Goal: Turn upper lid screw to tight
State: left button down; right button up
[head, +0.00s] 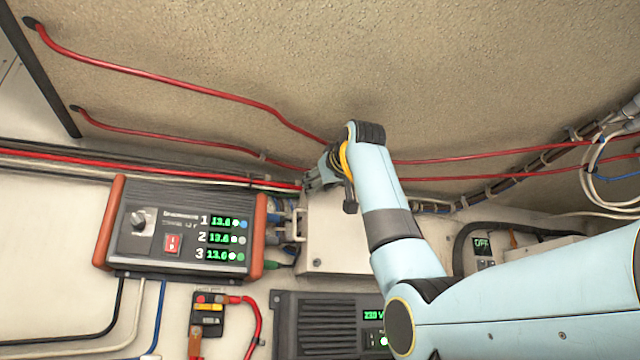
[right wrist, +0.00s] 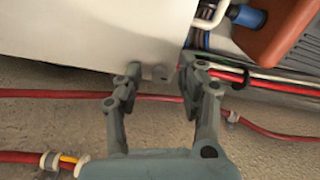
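The white box with its lid (head: 335,235) is mounted on the wall in the middle of the head view. Its lower lid screw (head: 316,262) shows as a small dark dot near the lower left corner. My right gripper (head: 318,178) is at the box's upper left corner and hides the upper screw there. In the right wrist view, the box (right wrist: 80,35) fills the upper left. My right gripper (right wrist: 163,72) is open, with a finger on either side of a small grey shape, likely the upper lid screw (right wrist: 159,73). Contact cannot be told. My left gripper is out of view.
A charger with orange sides (head: 185,230) is left of the box. Cable plugs (head: 285,220) crowd the gap between them. Red cables (head: 440,161) run along the wall above. A vented unit (head: 325,325) sits below the box.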

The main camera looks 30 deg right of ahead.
jog(key=shift+s, duration=0.1)
jog(key=shift+c, duration=2.2)
grip_shut()
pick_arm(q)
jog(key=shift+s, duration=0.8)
